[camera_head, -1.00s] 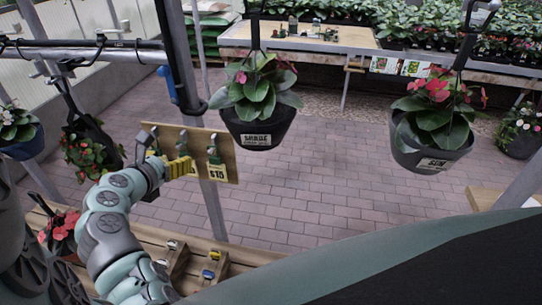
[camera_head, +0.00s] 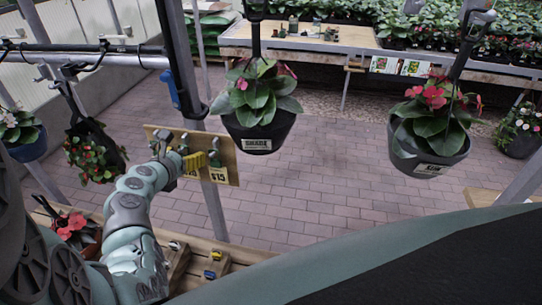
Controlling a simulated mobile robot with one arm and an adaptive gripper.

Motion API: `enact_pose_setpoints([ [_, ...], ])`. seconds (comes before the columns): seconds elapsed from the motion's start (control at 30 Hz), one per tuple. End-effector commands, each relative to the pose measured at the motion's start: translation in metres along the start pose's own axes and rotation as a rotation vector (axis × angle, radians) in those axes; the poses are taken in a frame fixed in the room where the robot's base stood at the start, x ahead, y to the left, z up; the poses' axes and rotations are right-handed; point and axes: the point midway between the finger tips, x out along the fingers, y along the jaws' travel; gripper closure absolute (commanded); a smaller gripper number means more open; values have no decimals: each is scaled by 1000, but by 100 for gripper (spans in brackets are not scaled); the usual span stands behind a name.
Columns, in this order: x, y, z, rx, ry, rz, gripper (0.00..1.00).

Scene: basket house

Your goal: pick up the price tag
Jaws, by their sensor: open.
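A yellow price tag (camera_head: 218,175) marked $15 hangs flat on the right part of a wooden board (camera_head: 232,160) fixed by the grey post. Another yellow tag (camera_head: 190,175) shows partly below my gripper on the same board. The arm and gripper hide the board's lower left part.
Two hanging pots stand close to the right: a Shade pot (camera_head: 256,130) and a Sun pot (camera_head: 428,150). A grey post (camera_head: 188,60) rises behind the board. A wooden slatted bench (camera_head: 232,262) with small clips lies below. The brick floor (camera_head: 310,190) is clear.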

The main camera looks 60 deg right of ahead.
Motion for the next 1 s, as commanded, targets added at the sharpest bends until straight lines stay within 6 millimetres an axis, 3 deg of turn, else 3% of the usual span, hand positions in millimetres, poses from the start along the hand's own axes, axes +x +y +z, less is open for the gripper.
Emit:
enact_pose_setpoints([
  [0.4, 9, -2, 0, 2, 0, -2, 31],
  [0.43, 9, -1, 1, 2, 0, -2, 27],
  [1.0, 8, 0, 0, 1, 0, 0, 86],
])
